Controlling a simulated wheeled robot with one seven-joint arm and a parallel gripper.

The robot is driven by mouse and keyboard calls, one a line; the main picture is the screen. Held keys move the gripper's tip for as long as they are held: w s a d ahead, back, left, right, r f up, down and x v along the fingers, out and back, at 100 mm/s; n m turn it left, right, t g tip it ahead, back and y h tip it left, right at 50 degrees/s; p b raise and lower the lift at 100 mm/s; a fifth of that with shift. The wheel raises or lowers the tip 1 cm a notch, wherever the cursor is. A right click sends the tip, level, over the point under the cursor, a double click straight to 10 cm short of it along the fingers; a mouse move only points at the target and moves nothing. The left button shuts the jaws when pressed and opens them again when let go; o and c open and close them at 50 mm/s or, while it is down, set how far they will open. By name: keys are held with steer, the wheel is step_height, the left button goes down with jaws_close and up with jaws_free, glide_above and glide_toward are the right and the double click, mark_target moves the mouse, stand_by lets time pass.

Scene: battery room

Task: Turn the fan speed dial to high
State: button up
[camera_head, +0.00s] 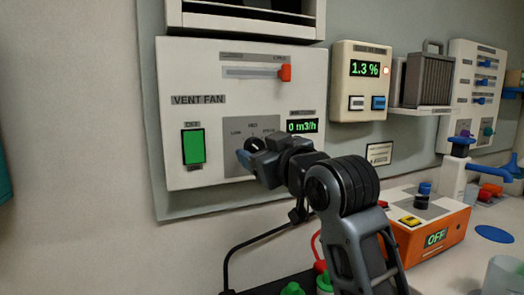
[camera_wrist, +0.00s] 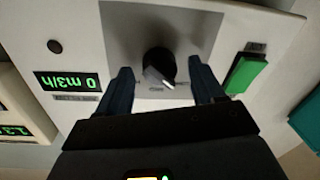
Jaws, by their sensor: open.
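The vent fan panel (camera_head: 180,75) is a white box on the wall. Its speed dial, a dark round knob (camera_wrist: 158,64), sits on a grey plate (camera_head: 233,130) with LOW, MED and a partly hidden third label. In the wrist view, which is upside down, the knob's white mark points to the lower right, toward the green switch side. My gripper (camera_wrist: 160,72) is open, with one finger on each side of the knob; I cannot tell whether either touches it. In the head view my gripper (camera_head: 249,152) covers most of the dial. The fan display (camera_head: 302,126) reads 0 m3/h.
A green switch (camera_head: 194,146) is left of the dial, and an orange slider (camera_head: 285,73) is above it. A white meter box (camera_head: 358,80) reads 1.3 %. An orange device (camera_head: 445,238) marked OFF stands on the bench at right.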

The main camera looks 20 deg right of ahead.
steer(key=shift+c, duration=0.3)
steer(key=c, duration=1)
steer(key=shift+m+p, duration=0.3)
steer(key=m+p, duration=0.2)
steer(key=m, duration=0.1)
steer(key=shift+m, duration=0.4)
steer(key=shift+a+f+m+t+h+p, duration=0.2)
steer(key=shift+m+p, duration=0.45)
steer(key=shift+m, duration=2.1)
steer(key=shift+d+r+m+t+h+p, duration=0.15)
steer(key=shift+m+h+p, duration=0.4)
steer(key=shift+m, duration=2.15)
steer(key=shift+a+f+m+t+h+p, duration=0.1)
steer(key=shift+m+p, duration=0.7)
steer(key=shift+m, duration=1.95)
